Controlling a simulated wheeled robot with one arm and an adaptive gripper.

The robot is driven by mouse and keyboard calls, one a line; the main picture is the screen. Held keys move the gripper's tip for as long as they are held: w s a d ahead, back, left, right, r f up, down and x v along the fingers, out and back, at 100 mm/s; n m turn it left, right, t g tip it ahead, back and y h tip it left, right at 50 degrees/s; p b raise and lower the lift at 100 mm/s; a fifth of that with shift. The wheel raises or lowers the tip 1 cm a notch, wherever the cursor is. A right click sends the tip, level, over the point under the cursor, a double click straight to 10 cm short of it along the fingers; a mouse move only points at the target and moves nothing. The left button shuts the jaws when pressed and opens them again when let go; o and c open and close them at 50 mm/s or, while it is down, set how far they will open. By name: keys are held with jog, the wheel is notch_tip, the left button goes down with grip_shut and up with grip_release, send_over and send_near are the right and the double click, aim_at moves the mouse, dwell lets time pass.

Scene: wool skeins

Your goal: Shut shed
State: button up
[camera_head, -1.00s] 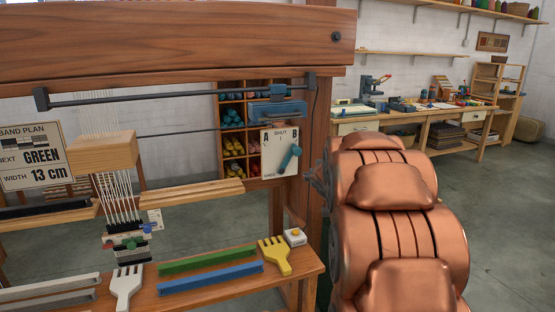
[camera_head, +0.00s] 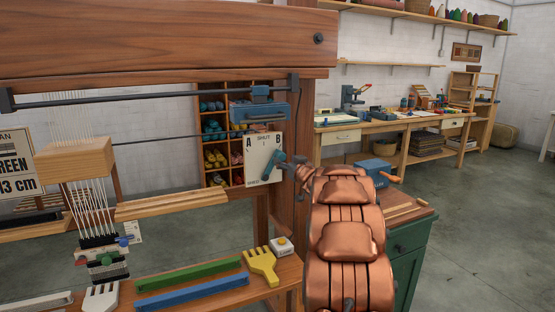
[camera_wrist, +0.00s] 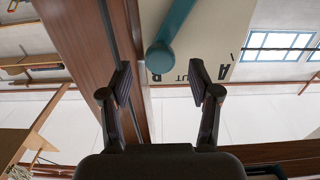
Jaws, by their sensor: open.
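The shed panel (camera_head: 256,152) is a cream plate marked A, SHUT and B on the loom's right post. Its teal lever (camera_head: 272,168) slants up to the right, its upper end towards B. In the wrist view, the lever (camera_wrist: 176,32) ends in a round knob just ahead of my gripper (camera_wrist: 160,82), lined up with the gap between the fingers. The fingers are open and apart, with nothing visibly held. In the head view, my gripper (camera_head: 297,168) is at the right of the lever, small and partly hidden by my arm; contact cannot be told.
The loom's wooden post (camera_head: 287,200) stands right beside the panel. A blue block (camera_head: 258,110) sits on the rail above. A yellow comb (camera_head: 263,266) and a white button box (camera_head: 281,246) lie on the shelf below. A green cabinet (camera_head: 409,250) stands behind my arm.

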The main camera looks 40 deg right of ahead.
aim_at(282, 158)
jog(key=shift+x, duration=2.35)
grip_shut()
jog(key=shift+f, duration=0.1)
